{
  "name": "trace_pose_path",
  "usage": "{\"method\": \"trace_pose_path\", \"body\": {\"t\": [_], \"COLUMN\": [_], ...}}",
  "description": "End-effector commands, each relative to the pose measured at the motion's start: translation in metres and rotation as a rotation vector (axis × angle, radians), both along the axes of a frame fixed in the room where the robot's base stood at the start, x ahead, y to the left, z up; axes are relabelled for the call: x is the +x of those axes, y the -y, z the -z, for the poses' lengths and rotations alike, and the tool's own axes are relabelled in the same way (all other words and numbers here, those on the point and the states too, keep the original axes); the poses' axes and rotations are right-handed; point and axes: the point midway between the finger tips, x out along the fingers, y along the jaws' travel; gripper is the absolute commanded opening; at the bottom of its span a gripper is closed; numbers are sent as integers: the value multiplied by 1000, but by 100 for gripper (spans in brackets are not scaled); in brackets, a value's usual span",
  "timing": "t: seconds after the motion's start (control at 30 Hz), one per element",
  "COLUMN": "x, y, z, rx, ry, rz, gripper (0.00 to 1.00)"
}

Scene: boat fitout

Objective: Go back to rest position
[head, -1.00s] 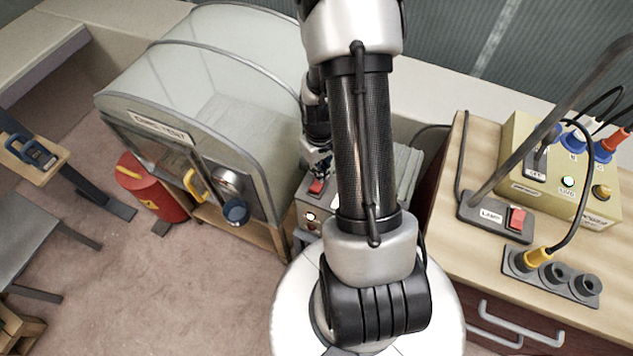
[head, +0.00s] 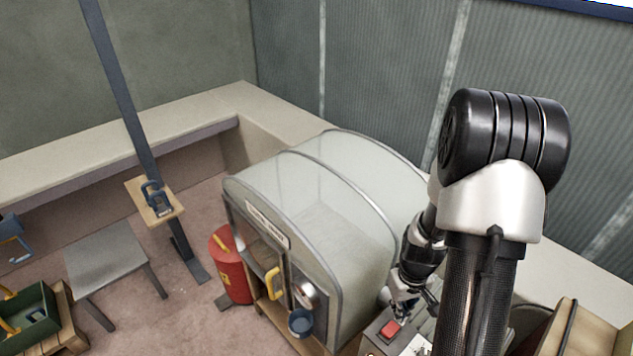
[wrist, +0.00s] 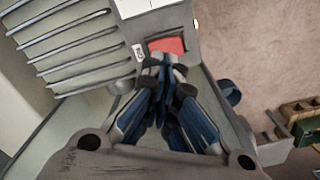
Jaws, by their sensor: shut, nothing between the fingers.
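My gripper (wrist: 165,62) is shut with nothing between its fingers. In the wrist view its fingertips are just below a red switch (wrist: 166,46) on a grey box (wrist: 118,92); I cannot tell whether they touch it. In the head view my gripper (head: 402,306) is low beside the domed clear canopy, above the same red switch (head: 390,329). My arm stands upright in the right part of the head view, bent at the top, and hides part of the grey box.
The domed canopy (head: 335,205) with a yellow handle (head: 273,284) is left of my arm. A red canister (head: 232,268), a grey table (head: 105,257) and a green crate (head: 30,318) stand farther left. A corrugated wall (head: 400,70) is behind.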

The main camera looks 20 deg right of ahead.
Motion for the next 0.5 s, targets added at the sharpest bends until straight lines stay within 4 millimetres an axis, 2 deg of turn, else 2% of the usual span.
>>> {"method": "trace_pose_path", "body": {"t": [0.07,0.17,0.27,0.4,0.5], "x": [1,6,16,27,24], "y": [0,-4,-16,-48,-75], "z": [-1,-15,-48,-113,-157], "rx": [-1,-9,-26,-51,-63], "ry": [2,14,43,102,146], "rz": [-1,-7,-19,-41,-55], "gripper": [0,0,0,0,0]}}
